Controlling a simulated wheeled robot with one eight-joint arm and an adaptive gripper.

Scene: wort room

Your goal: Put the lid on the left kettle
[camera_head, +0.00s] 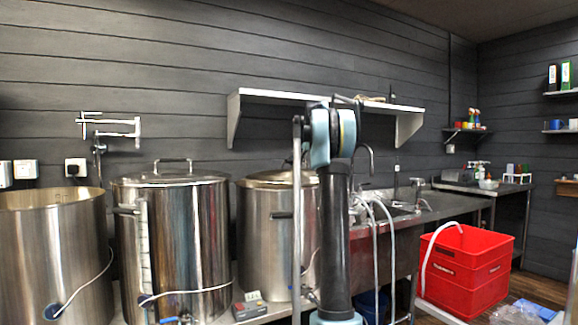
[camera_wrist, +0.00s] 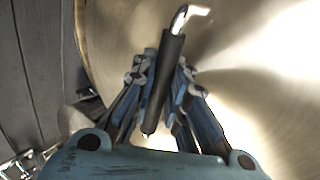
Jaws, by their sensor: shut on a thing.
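The left kettle (camera_head: 52,262) is a wide steel pot at the left edge of the head view, and its top is uncovered. In the wrist view my gripper (camera_wrist: 163,75) is shut on the black grip of a handle (camera_wrist: 168,70) with bright metal ends. The handle is over a large round brushed-metal lid (camera_wrist: 255,75), whose curved edge shows at the left. The fingers lie on both sides of the grip. In the head view my arm hides the gripper, and I cannot tell whether the held lid touches anything below.
A middle kettle (camera_head: 175,245) has a lid with a looped handle. A smaller covered kettle (camera_head: 262,235) stands right of it, partly behind my arm. A wall tap (camera_head: 120,128) reaches out above the left kettles. A shelf (camera_head: 270,96) and a red crate (camera_head: 465,270) are further right.

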